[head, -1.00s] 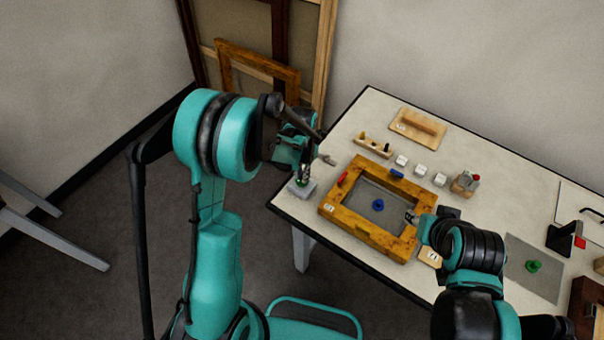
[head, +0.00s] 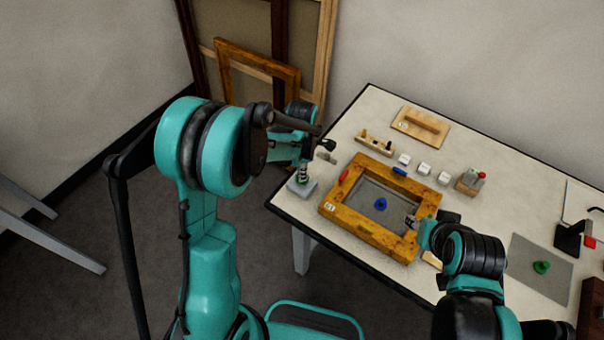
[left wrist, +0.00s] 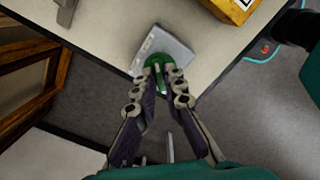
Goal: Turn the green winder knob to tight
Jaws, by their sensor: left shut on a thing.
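The green winder knob (left wrist: 157,66) sits on a light grey square block (left wrist: 168,45) at the table's corner. The block also shows in the head view (head: 302,188). My left gripper (left wrist: 160,78) points down with its fingers closed on both sides of the knob. In the head view the left gripper (head: 303,172) stands over the block and hides most of the knob. Any tight mark or pointer is too small to read. My right gripper (head: 412,222) is at the right corner of a wooden frame (head: 350,228); its fingers are too small to judge.
A blue knob (head: 381,204) stands inside the wooden frame. Behind are several white blocks (head: 424,169), a wooden rack (head: 375,147) and a wooden board (head: 420,127). A grey mat with a green piece (head: 541,267) lies at right. The table edge is close to the grey block.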

